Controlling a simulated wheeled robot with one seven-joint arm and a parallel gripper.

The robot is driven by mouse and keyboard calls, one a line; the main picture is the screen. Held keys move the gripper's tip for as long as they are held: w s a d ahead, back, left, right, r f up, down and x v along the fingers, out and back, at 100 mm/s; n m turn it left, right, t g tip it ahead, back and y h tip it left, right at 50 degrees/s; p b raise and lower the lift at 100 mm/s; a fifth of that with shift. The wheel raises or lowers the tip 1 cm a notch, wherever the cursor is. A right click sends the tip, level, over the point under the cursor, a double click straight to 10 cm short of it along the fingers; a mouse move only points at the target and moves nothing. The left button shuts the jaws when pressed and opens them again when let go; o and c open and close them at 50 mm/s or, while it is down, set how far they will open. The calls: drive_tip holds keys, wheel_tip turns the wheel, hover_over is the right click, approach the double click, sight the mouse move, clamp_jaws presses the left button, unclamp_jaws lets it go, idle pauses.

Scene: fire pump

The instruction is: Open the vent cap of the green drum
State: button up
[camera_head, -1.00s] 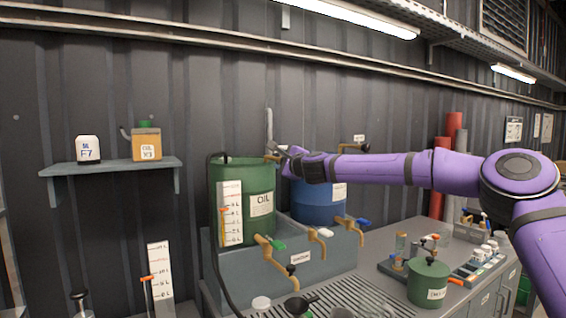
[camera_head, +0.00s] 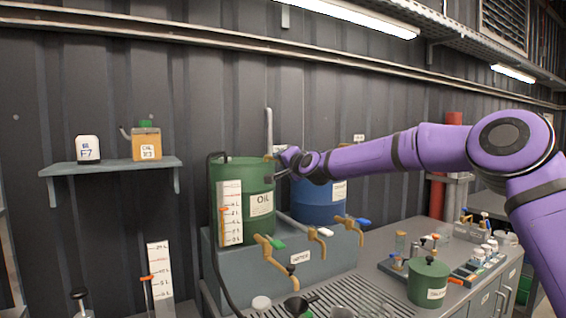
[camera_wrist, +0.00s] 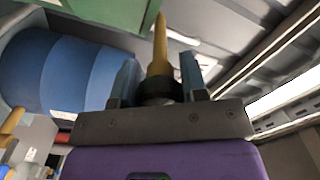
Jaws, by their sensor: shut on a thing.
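The green drum (camera_head: 240,180), labelled OIL, stands on the grey stand at the back left; in the wrist view its green underside or side (camera_wrist: 105,10) shows at the top. My gripper (camera_head: 282,174) is at the drum's upper right edge. A brass-coloured lever (camera_wrist: 160,45) with a dark knob (camera_wrist: 158,88) sits between the two fingers of my gripper (camera_wrist: 159,78) in the wrist view, and the fingers are shut on it. It looks like the vent cap's handle. Its joint with the drum is unclear; in the head view my gripper mostly hides it.
The blue drum (camera_head: 318,205) stands close to the right, partly behind my arm. The grey stand (camera_head: 275,265) carries brass taps (camera_head: 316,240) at the front. A green pot (camera_head: 429,280) and small bottles stand on the bench. Open air lies above the drums.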

drive_tip(key=n, duration=0.4)
drive_tip(key=shift+n, duration=0.3)
drive_tip(key=shift+f+n, duration=0.1)
drive_tip(key=shift+n, duration=1.9)
drive_tip(key=o, duration=0.9)
drive_tip(key=shift+o, duration=0.2)
